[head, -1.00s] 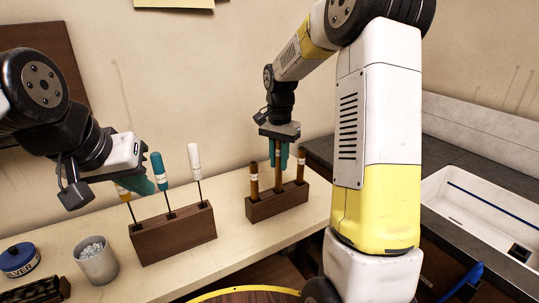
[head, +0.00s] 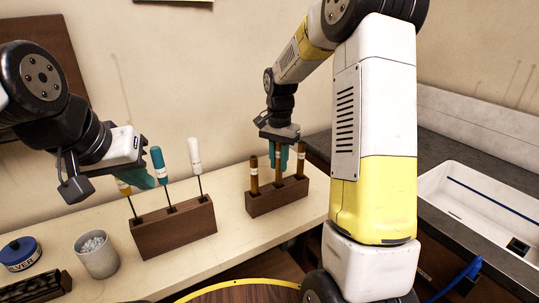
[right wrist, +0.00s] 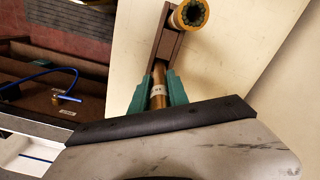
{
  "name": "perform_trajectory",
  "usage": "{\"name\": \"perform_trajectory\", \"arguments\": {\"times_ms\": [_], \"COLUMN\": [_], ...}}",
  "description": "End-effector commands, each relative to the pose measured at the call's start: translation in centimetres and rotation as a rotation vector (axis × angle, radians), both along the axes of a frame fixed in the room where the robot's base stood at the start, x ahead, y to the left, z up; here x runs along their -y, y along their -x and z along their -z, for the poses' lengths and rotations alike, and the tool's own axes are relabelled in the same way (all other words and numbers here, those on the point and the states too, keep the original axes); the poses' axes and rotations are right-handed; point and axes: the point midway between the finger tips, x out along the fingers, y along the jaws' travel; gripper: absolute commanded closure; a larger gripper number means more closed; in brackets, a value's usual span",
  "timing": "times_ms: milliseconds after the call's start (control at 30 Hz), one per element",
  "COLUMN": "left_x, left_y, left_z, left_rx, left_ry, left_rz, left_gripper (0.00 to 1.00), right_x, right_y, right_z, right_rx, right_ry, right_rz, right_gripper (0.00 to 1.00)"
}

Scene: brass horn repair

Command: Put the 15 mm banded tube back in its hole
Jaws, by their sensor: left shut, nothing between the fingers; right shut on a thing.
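My right gripper (head: 279,158) is shut on the brown banded tube (head: 277,173), the middle one of three at the right wooden block (head: 277,201). The tube is upright and its lower end meets the block top at the middle position; I cannot tell how deep it sits. In the right wrist view the tube (right wrist: 158,90), with a pale label band, is between the green fingers (right wrist: 158,92), in line with the block (right wrist: 166,42). My left gripper (head: 145,179) is shut and empty, beside the handles above the left block (head: 174,230).
Two more brown tubes, left (head: 254,176) and right (head: 300,160), flank the held one closely. The left block bears teal (head: 158,165) and white (head: 194,152) handled tools and a yellow one. A cup (head: 97,256) and blue tin (head: 20,254) stand at left. A sink is right.

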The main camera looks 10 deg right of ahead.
Motion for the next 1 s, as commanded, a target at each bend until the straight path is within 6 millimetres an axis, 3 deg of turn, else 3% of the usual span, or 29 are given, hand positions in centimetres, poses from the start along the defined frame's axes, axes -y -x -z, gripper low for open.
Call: {"name": "perform_trajectory", "arguments": {"times_ms": [1000], "left_x": [0.0], "left_y": [0.0], "left_z": [0.0], "left_rx": [0.0], "left_ry": [0.0], "left_rz": [0.0], "left_gripper": [1.0], "right_x": [0.0], "right_y": [0.0], "right_z": [2.6], "right_rx": [0.0], "right_ry": [0.0], "right_rz": [-0.001], "right_gripper": [1.0]}}
